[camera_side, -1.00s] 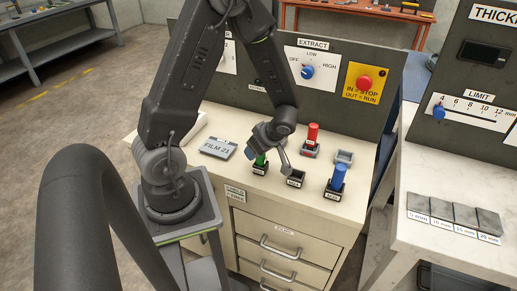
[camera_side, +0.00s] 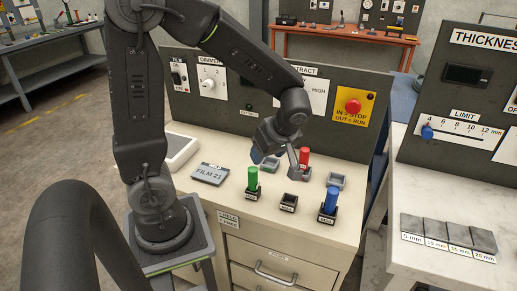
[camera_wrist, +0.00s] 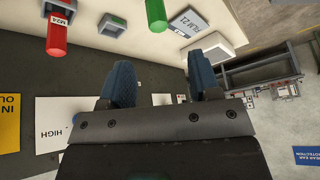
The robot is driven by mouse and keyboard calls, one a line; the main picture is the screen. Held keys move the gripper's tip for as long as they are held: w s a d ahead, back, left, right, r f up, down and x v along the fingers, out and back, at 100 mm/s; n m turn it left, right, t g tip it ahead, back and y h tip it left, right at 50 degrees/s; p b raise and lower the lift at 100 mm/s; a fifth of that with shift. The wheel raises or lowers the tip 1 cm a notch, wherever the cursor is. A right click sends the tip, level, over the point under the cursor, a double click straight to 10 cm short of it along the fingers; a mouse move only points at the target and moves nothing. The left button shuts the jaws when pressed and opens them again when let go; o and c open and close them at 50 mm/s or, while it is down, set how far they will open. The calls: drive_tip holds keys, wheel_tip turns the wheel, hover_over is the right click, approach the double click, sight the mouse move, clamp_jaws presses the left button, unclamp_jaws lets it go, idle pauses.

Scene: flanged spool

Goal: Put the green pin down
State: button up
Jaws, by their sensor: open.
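The green pin (camera_side: 252,178) stands upright in a small dark holder (camera_side: 252,194) at the front left of the bench top's row of holders. In the wrist view the green pin (camera_wrist: 156,14) is partly cut off by the top edge. My gripper (camera_side: 275,158) is above and behind it, open and empty, clear of the pin. In the wrist view my gripper (camera_wrist: 162,80) shows its two blue-grey fingers spread apart with nothing between them.
The red pin (camera_side: 304,157) stands in a holder just right of my gripper. The blue pin (camera_side: 330,200) is in the front right holder. An empty dark holder (camera_side: 288,203) lies between green and blue. A grey holder (camera_side: 336,180) is empty. The FILM 21 plate (camera_side: 210,174) lies left.

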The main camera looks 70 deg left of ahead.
drive_tip(key=s+d+r+m+t+h, duration=0.5)
drive_tip(key=d+r+m, duration=0.5)
drive_tip(key=m, duration=0.9)
drive_tip(key=shift+s+r+m+t, duration=0.4)
drive_tip(key=shift+s+r+t, duration=0.05)
drive_tip(key=shift+s+t, duration=0.65)
